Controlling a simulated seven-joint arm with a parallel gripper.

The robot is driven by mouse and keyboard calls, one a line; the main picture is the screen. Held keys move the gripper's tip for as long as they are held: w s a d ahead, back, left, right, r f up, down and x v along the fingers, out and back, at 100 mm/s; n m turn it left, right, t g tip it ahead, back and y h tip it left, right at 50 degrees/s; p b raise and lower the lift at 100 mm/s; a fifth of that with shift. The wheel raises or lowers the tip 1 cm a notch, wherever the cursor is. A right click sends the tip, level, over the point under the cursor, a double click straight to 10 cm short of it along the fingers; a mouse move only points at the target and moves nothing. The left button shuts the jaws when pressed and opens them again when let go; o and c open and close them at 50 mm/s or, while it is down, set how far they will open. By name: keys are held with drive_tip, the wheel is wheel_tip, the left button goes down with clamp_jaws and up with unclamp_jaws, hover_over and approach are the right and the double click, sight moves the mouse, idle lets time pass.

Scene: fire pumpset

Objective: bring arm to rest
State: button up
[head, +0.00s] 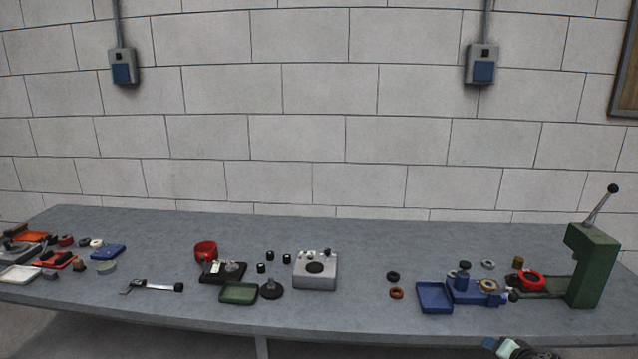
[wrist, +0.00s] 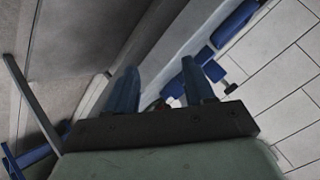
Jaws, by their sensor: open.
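My gripper (wrist: 160,82) shows in the wrist view, with two blue fingers standing apart on a dark crossbar and nothing between them. It appears empty and clear of the objects on the bench. In the head view only a dark and pale piece at the bottom right edge shows, which seems to be part of my arm; the fingers cannot be made out there. The grey workbench (head: 345,306) runs across the lower head view.
A green lever press (head: 592,268) stands at the right end, beside a blue vise (head: 468,291) and blue tray (head: 434,297). A grey box (head: 315,271), green tray (head: 238,293) and red cup (head: 206,251) are mid-bench. Small parts crowd the left. Bench between grey box and blue tray is mostly clear.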

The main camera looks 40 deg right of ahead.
drive_tip(key=w+a+f+g+y, duration=0.1)
drive_tip(key=a+f+g+y, duration=0.15)
drive_tip(key=a+f, duration=0.35)
drive_tip(key=w+a+f+g+y, duration=0.1)
drive_tip(key=a+f+y, duration=0.25)
drive_tip(key=f, duration=0.45)
drive_tip(key=w+a+f+n+g+y, duration=0.25)
drive_tip(key=w+a+f, duration=0.25)
drive_tip(key=a+f, duration=0.4)
drive_tip(key=w+a+f+n+g+y, duration=0.1)
drive_tip(key=w+a+f+n+g, duration=0.35)
drive_tip(key=a, duration=0.75)
drive_tip(key=a+f+n+g, duration=0.1)
drive_tip(key=a+f+n, duration=0.2)
drive_tip(key=a, duration=0.7)
drive_tip(key=s+a+f+n+g+h, duration=0.1)
drive_tip(key=a+f, duration=0.4)
drive_tip(key=a, duration=0.6)
drive_tip(key=s+a+f+n+g+h, duration=0.1)
drive_tip(key=a+f+n, duration=0.3)
drive_tip(key=a, duration=0.6)
drive_tip(key=shift+a+n+g, duration=0.25)
drive_tip(key=shift+n+g, duration=0.5)
drive_tip(key=shift+n, duration=0.15)
